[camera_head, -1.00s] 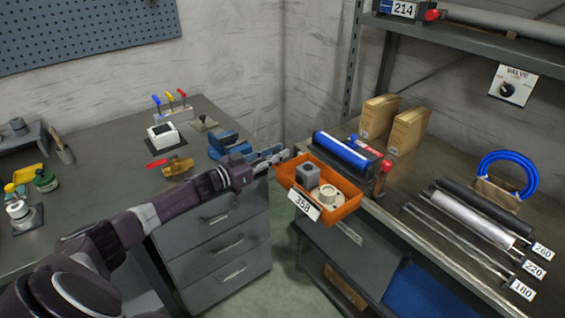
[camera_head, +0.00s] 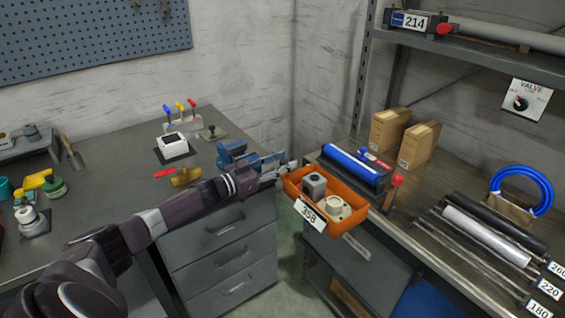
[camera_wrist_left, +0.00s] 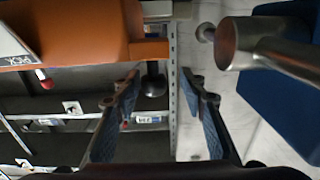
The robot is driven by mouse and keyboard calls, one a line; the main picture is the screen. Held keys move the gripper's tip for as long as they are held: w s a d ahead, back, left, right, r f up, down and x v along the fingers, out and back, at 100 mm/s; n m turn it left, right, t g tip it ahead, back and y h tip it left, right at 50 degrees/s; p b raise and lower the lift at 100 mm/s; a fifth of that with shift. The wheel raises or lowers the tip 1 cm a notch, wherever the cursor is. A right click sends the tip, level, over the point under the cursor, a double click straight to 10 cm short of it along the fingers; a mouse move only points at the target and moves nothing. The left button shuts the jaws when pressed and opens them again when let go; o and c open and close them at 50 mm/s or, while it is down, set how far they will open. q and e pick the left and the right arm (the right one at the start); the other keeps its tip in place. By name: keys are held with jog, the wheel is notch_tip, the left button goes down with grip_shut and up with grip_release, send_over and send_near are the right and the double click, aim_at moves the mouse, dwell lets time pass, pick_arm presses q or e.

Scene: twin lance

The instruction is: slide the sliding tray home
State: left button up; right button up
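The orange sliding tray (camera_head: 348,224) juts out from the front of the right-hand bench, with a "358" label on its front. It holds a grey block (camera_head: 315,185) with a round hole and a pale flanged ring (camera_head: 336,207). My left gripper (camera_head: 284,166) is at the tray's left rear corner in the head view. In the left wrist view the left gripper (camera_wrist_left: 158,88) has its two fingers apart. A dark knob (camera_wrist_left: 153,82) shows beside the left-hand finger, below the orange tray (camera_wrist_left: 75,30). Nothing is clearly held. My right gripper is not in view.
A blue vise (camera_head: 237,155) stands on the left bench close to my left gripper. A metal cylinder (camera_wrist_left: 262,45) is near the right-hand finger in the wrist view. A blue roller (camera_head: 350,164) and a red knob (camera_head: 397,180) lie behind the tray.

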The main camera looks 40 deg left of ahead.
pick_arm(q)
jog(key=shift+s, duration=0.1)
jog(key=v, duration=1.1)
jog(key=shift+s+a, duration=0.15)
jog(key=shift+s, duration=0.25)
